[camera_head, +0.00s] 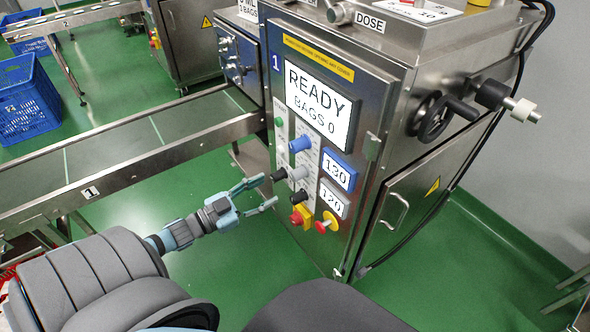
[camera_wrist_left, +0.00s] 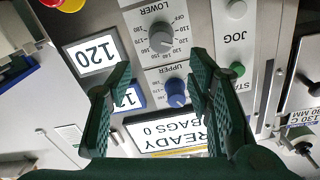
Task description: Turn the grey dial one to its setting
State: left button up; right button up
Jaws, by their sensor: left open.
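The grey dial (camera_head: 297,173) sits on the front panel of machine 1, below a blue dial (camera_head: 300,144). In the left wrist view the picture is upside down; there the grey dial (camera_wrist_left: 162,38) is labelled LOWER and the blue dial (camera_wrist_left: 176,92) UPPER. A grey-framed display (camera_head: 333,200) reads 120, also in the left wrist view (camera_wrist_left: 93,53). My left gripper (camera_head: 270,190) is open and empty, just left of the panel. In the left wrist view its fingers (camera_wrist_left: 161,64) stand apart, with the dials visible between them; no contact shows. My right gripper is not in view.
A blue-framed display (camera_head: 338,171) reads 130. The screen (camera_head: 318,107) reads READY, BAGS 0. A black knob (camera_head: 298,196) and red-and-yellow controls (camera_head: 327,224) sit below the dials. A conveyor (camera_head: 150,138) runs at left. The green floor (camera_head: 235,275) below the gripper is clear.

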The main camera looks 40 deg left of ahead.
aim_at(292, 177)
pick_arm(q)
jog(key=b+x, duration=0.3)
jog(key=x, duration=0.7)
jog(key=shift+f, duration=0.1)
jog(key=shift+w, duration=0.35)
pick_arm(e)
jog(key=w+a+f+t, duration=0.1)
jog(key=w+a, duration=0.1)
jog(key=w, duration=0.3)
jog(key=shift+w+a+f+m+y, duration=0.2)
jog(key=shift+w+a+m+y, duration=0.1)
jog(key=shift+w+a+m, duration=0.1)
pick_arm(q)
grip_shut()
